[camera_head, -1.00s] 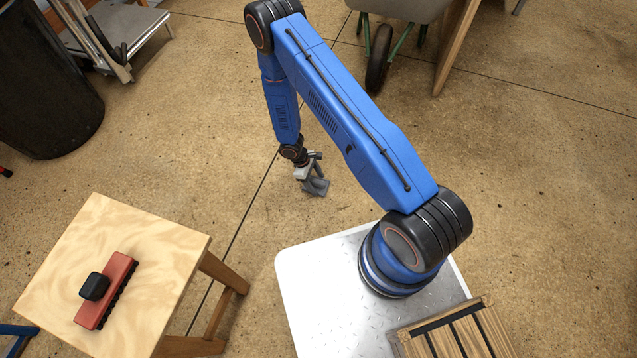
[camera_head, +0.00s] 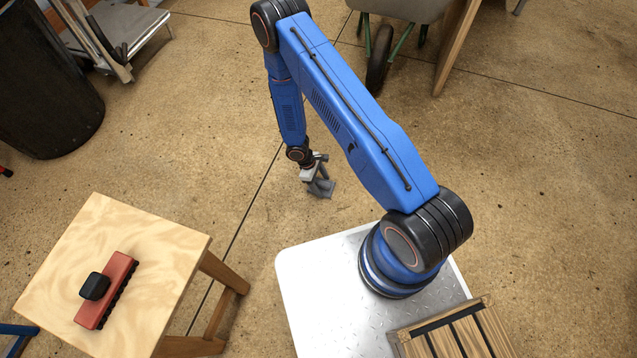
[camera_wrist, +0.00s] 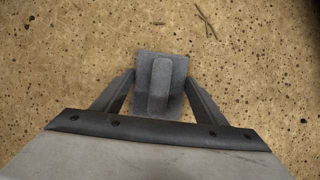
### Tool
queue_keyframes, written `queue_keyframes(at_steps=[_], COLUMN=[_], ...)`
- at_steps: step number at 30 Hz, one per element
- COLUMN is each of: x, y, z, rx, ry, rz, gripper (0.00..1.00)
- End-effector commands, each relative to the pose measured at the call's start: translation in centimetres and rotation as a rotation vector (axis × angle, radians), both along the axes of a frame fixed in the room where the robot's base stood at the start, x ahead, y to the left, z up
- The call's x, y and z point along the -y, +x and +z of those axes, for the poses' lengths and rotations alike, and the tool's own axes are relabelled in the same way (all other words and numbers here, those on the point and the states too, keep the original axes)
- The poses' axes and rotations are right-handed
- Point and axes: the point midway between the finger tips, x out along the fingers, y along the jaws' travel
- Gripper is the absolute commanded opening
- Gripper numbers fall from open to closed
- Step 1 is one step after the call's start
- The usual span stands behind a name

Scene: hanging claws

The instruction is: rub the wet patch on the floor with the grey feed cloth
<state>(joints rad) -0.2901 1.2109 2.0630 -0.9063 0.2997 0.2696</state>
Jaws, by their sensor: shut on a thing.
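My gripper (camera_head: 313,175) is low over the brown concrete floor, beyond the edge of my metal base. It is shut on the grey feed cloth (camera_head: 322,189), a dark grey pad with a raised ridge. In the wrist view the cloth (camera_wrist: 175,72) sits between the two dark fingers of my gripper (camera_wrist: 160,88), with speckled floor around it. The cloth is at or close to the floor; I cannot tell if it touches. I cannot make out a wet patch in either view; the cloth or arm may hide it.
A wooden stool (camera_head: 168,245) at the lower left bears a red brush (camera_head: 107,297). A dark bin (camera_head: 45,95) and a flat trolley (camera_head: 125,40) stand at the upper left. A wheelbarrow (camera_head: 380,58) is at the back. Floor around my gripper is clear.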

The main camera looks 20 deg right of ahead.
Motion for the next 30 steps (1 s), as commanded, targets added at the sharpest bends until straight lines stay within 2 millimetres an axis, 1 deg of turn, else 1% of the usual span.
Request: queue_keyframes(at_steps=[5,30], x=[0.2,-2.4], y=[-0.1,1.8], z=[0.0,0.1], rx=[0.0,0.003], ry=[0.0,0.001], rz=[-0.001,0.001], gripper=[0.45,0.45])
